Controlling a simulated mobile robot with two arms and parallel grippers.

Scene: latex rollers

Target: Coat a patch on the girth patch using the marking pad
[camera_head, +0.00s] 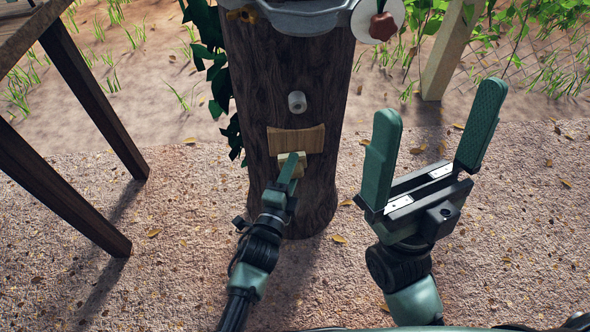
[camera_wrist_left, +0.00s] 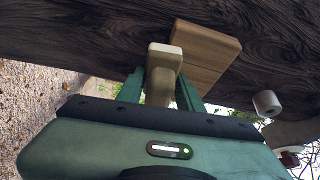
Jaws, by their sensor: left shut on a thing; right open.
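The girth patch (camera_head: 297,139) looks like a tan wooden plate on the front of a dark tree trunk. It also shows in the left wrist view (camera_wrist_left: 210,50). My left gripper (camera_head: 290,172) is shut on a pale, cream-coloured block, which I take for the marking pad (camera_head: 284,167); the pad also shows in the left wrist view (camera_wrist_left: 164,58). The pad is at the lower edge of the plate; I cannot tell whether they touch. My right gripper (camera_head: 430,150) is wide open and empty, to the right of the trunk.
The trunk (camera_head: 300,85) carries a white cylindrical peg (camera_head: 297,101) above the plate and a grey metal basin (camera_head: 305,14) on top. A wooden table (camera_head: 60,130) stands at left. Ivy hangs on the trunk's left side. A post (camera_head: 447,50) stands behind right.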

